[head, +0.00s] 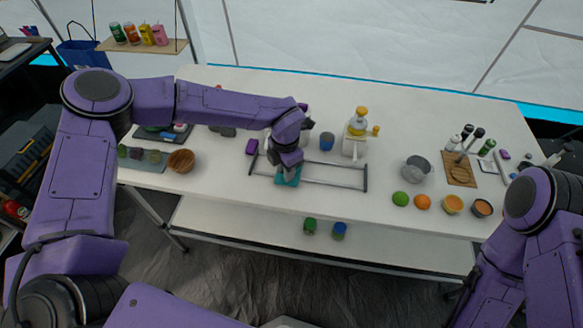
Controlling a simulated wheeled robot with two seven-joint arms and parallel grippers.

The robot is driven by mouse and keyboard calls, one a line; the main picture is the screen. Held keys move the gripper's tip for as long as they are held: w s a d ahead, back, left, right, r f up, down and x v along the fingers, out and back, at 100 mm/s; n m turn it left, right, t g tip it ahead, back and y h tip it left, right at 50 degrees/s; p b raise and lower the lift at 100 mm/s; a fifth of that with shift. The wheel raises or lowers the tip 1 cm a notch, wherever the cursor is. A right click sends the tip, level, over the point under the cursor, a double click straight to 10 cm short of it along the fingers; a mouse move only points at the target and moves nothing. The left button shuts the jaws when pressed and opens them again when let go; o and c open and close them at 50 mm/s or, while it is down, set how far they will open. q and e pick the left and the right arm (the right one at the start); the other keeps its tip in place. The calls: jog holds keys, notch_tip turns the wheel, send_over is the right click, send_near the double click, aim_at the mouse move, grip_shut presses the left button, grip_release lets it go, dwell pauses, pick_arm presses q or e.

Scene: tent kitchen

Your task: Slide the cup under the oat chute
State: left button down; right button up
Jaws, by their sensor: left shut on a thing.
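My left gripper (288,168) points down at the left part of a low grey rail frame (330,183) on the white table. It is shut on a teal piece (288,180) that sits between the rails; the gripper hides most of it, so I cannot tell whether it is a cup or a slider. A blue cup (326,142) stands upright behind the frame, apart from the gripper. A white dispenser with a yellow top (356,130), which looks like the oat chute, stands right of the blue cup, behind the frame's right part. My right gripper is out of view.
A wooden bowl (181,161) and a purple block (252,146) lie left of the frame. A grey pot (416,168), green fruit (401,199) and orange fruit (422,202) are to its right. Two small jars (339,231) stand on the lower shelf.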

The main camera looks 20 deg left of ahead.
pick_arm(q)
jog(key=a, duration=0.2)
jog(key=a+p, duration=0.1)
jog(key=a, duration=0.2)
jog(key=shift+s+a+r, duration=0.1)
jog(key=shift+s+a, duration=0.25)
jog(key=shift+s+a+p, duration=0.1)
jog(key=shift+a+p, duration=0.3)
jog(key=shift+a, duration=0.35)
jog(key=c, duration=1.1)
grip_release()
jog(key=shift+o, duration=0.6)
jog(key=shift+a, duration=0.2)
notch_tip(320, 180, up, 10)
jog(key=b, duration=0.2)
jog(key=shift+r, duration=0.15)
jog(key=shift+s, duration=0.1)
